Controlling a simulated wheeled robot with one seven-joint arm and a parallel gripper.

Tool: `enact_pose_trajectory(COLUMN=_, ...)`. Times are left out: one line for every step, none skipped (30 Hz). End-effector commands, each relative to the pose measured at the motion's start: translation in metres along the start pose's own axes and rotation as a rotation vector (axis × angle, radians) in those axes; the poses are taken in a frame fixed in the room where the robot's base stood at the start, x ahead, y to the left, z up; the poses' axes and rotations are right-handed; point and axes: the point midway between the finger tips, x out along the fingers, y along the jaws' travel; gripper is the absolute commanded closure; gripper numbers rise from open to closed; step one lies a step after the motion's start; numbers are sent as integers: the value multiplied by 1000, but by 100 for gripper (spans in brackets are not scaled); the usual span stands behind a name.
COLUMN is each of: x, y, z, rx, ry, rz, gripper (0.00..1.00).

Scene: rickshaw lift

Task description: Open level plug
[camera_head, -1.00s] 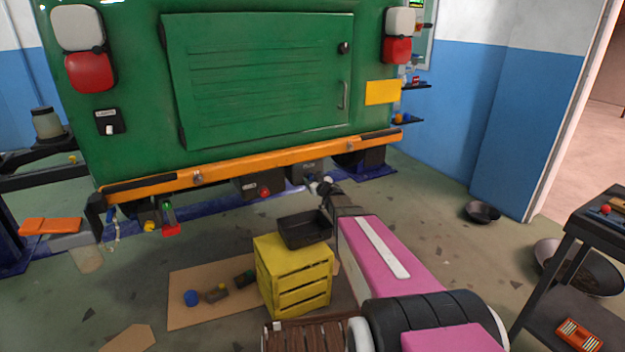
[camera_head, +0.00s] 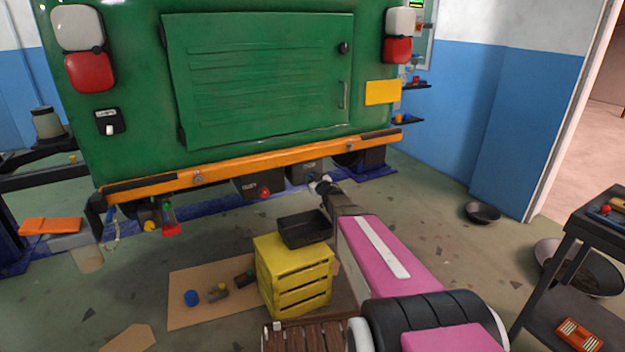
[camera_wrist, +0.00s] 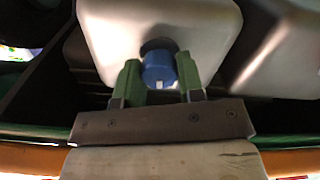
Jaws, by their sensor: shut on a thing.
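In the wrist view a blue plug (camera_wrist: 159,70) sits in a round dark opening in the pale grey housing (camera_wrist: 205,25). My gripper (camera_wrist: 160,75) has its two green fingers on either side of the plug and is shut on it. In the head view my gripper (camera_head: 322,186) reaches under the orange bumper, at the dark grey box (camera_head: 305,172) below the green vehicle. The plug is too small or hidden to make out there.
The orange bumper (camera_head: 250,163) runs just above my arm. A red plug (camera_head: 265,192) shows on the box to the left. A black tray (camera_head: 305,229) rests on a yellow crate (camera_head: 293,275) beside my arm. Cardboard (camera_head: 190,310) with small parts lies on the floor.

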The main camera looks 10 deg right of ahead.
Motion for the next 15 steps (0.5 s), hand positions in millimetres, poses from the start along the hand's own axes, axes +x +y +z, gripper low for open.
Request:
enact_pose_trajectory(x=0, y=0, z=0, rx=-27, ry=0, rz=0, gripper=88)
enact_pose_trajectory(x=0, y=0, z=0, rx=-48, ry=0, rz=0, gripper=88)
enact_pose_trajectory(x=0, y=0, z=0, rx=-77, ry=0, rz=0, gripper=88)
enact_pose_trajectory(x=0, y=0, z=0, rx=-101, ry=0, rz=0, gripper=88)
enact_pose_trajectory(x=0, y=0, z=0, rx=-126, ry=0, rz=0, gripper=88)
enact_pose_trajectory(x=0, y=-1, z=0, rx=-161, ry=0, rz=0, gripper=88)
enact_pose_trajectory(x=0, y=-1, z=0, rx=-188, ry=0, rz=0, gripper=88)
enact_pose_trajectory(x=0, y=-1, z=0, rx=-216, ry=0, rz=0, gripper=88)
enact_pose_trajectory(x=0, y=-1, z=0, rx=-254, ry=0, rz=0, gripper=88)
enact_pose_trajectory(x=0, y=-1, z=0, rx=-283, ry=0, rz=0, gripper=88)
enact_pose_trajectory(x=0, y=-1, z=0, rx=-311, ry=0, rz=0, gripper=88)
enact_pose_trajectory(x=0, y=-1, z=0, rx=-350, ry=0, rz=0, gripper=88)
enact_pose_trajectory(x=0, y=-1, z=0, rx=-378, ry=0, rz=0, gripper=88)
enact_pose_trajectory(x=0, y=-1, z=0, rx=-407, ry=0, rz=0, gripper=88)
enact_pose_trajectory(x=0, y=-2, z=0, rx=-445, ry=0, rz=0, gripper=88)
